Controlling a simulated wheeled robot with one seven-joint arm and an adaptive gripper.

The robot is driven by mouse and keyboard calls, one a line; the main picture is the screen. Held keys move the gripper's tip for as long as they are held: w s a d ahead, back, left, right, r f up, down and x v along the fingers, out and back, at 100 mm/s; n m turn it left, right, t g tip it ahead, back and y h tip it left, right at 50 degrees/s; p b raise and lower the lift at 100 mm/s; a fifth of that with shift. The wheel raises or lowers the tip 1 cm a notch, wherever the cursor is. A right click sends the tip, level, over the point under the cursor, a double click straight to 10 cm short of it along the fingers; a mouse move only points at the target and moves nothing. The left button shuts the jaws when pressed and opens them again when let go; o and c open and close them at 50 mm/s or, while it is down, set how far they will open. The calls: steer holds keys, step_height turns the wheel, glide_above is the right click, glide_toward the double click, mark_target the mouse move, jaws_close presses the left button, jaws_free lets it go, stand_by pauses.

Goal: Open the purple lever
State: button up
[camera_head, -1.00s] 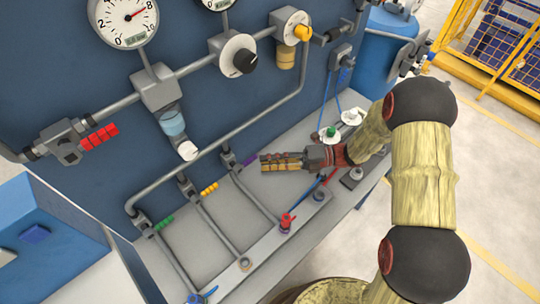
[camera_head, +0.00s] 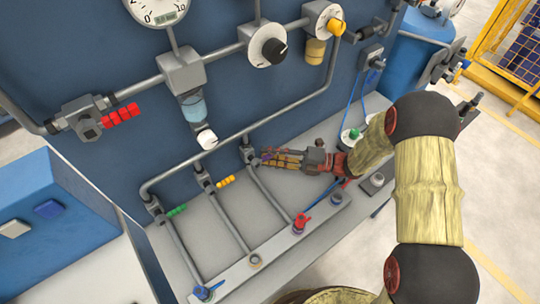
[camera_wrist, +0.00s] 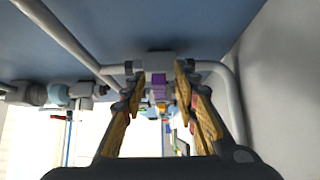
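The purple lever (camera_head: 266,155) is on the valve at the top of the right-hand branch pipe, largely hidden by my gripper in the head view. It shows in the wrist view (camera_wrist: 158,88) as a purple block between my fingers. My gripper (camera_head: 268,158) reaches in from the right, with its fingertips at the lever. In the wrist view my gripper (camera_wrist: 160,82) is open, with one finger on each side of the lever and visible gaps. I cannot tell whether either finger touches it.
A yellow lever (camera_head: 226,181) and a green lever (camera_head: 177,210) are on branch valves to the left. A red lever (camera_head: 121,115) is on the upper pipe. A blue panel (camera_head: 60,60) rises behind.

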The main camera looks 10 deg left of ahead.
steer(key=c, duration=0.8)
stand_by(0.5)
